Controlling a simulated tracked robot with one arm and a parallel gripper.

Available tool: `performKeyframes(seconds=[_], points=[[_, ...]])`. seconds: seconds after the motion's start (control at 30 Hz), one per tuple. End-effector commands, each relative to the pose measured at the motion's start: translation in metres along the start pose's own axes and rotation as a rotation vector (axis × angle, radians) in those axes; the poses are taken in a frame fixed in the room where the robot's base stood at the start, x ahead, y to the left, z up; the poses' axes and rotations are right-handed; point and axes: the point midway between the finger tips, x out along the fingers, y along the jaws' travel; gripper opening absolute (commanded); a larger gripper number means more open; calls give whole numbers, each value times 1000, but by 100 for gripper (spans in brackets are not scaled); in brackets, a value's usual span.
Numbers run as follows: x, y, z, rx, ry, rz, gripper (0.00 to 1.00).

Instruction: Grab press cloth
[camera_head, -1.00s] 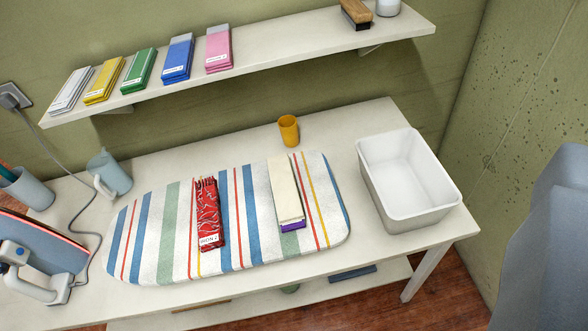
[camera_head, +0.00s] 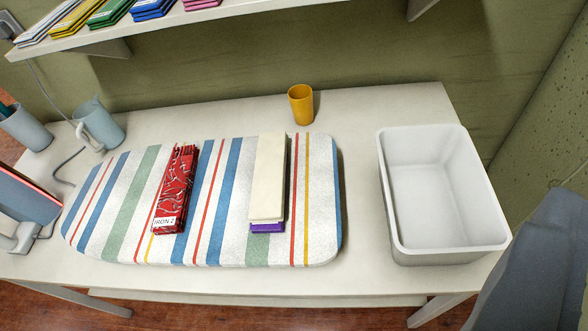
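A cream folded cloth (camera_head: 268,178), which looks like the press cloth, lies flat on the striped ironing board (camera_head: 215,215), right of its middle. A purple folded piece (camera_head: 267,228) shows from under its near end. A red patterned folded cloth (camera_head: 177,187) with a label reading "IRON 2" lies to its left, apart from it.
A white open bin (camera_head: 437,200), empty, stands right of the board. A yellow cup (camera_head: 301,104) stands behind it. A blue-grey mug (camera_head: 100,124), a holder (camera_head: 24,127) and an iron (camera_head: 24,205) are at left. A shelf (camera_head: 110,31) overhangs the back. A grey shape fills the lower right.

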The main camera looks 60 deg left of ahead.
Motion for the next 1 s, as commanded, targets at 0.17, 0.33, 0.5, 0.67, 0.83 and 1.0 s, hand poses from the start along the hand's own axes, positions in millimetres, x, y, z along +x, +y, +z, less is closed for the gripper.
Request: performKeyframes(seconds=[0.17,0.33,0.5,0.67,0.83,1.0], points=[[81,-86,105,-128,-57,-215,82],[96,-189,188,-181,-49,-474,82],[77,-261,234,-168,-24,-668,82],[64,-288,248,-151,-11,-746,82],[65,-291,250,-149,-7,-752,82],[81,-305,252,-152,-8,-751,82]])
